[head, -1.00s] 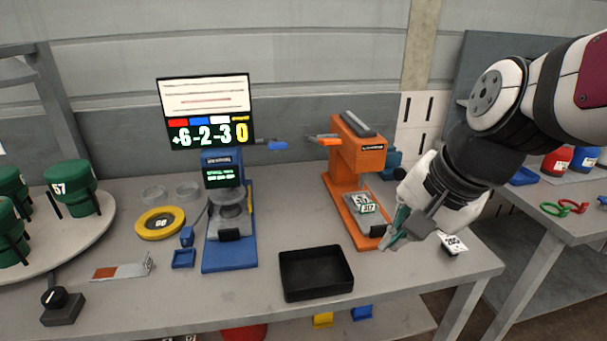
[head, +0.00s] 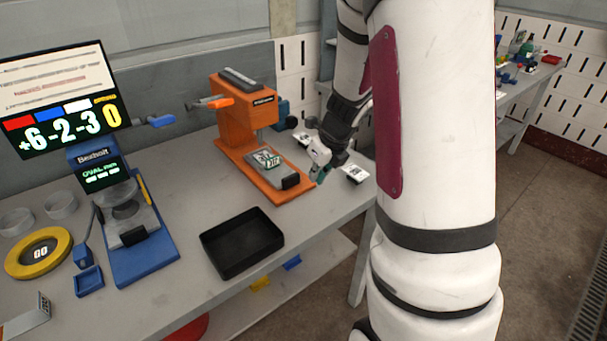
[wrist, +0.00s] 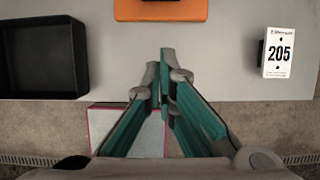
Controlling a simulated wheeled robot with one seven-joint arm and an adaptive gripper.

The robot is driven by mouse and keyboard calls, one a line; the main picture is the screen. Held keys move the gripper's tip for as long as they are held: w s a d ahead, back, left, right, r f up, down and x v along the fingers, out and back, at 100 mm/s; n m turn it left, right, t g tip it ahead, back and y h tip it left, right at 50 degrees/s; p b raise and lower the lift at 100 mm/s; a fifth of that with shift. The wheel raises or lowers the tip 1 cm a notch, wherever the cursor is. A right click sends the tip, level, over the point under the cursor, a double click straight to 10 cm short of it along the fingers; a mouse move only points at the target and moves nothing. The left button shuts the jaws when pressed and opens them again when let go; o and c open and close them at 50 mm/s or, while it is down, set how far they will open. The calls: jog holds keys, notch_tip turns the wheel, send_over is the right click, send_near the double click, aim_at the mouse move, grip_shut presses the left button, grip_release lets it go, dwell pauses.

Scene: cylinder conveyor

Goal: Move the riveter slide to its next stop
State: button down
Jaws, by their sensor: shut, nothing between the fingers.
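The orange riveter (head: 238,115) stands on the bench in the head view. Its slide (head: 270,172) lies on the orange base under the head and carries a small part with a green-edged, numbered tag (head: 266,157). A black block (head: 291,181) sits at the slide's front end. My gripper (head: 319,177) is just right of that front end, apart from it. In the wrist view the teal fingers (wrist: 167,62) are shut and empty, below the front edge of the orange base (wrist: 160,14). Most of the slide is out of the wrist view.
A black tray (head: 242,243) stands left of the riveter's front. A white card marked 205 (wrist: 279,52) stands right of my gripper. A blue gauge (head: 130,235) and a yellow ring (head: 38,252) are further left. The bench's front edge is close under my gripper.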

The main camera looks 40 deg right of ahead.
aim_at(288, 174)
jog(key=b+x, duration=0.2)
jog(key=x, duration=0.6)
jog(key=shift+w+a+f, duration=0.1)
jog(key=shift+w+f, duration=0.15)
jog(key=shift+w, duration=1.85)
jog(key=shift+w+a+p, duration=0.1)
jog(key=shift+w+p, duration=0.65)
jog(key=shift+w, duration=1.9)
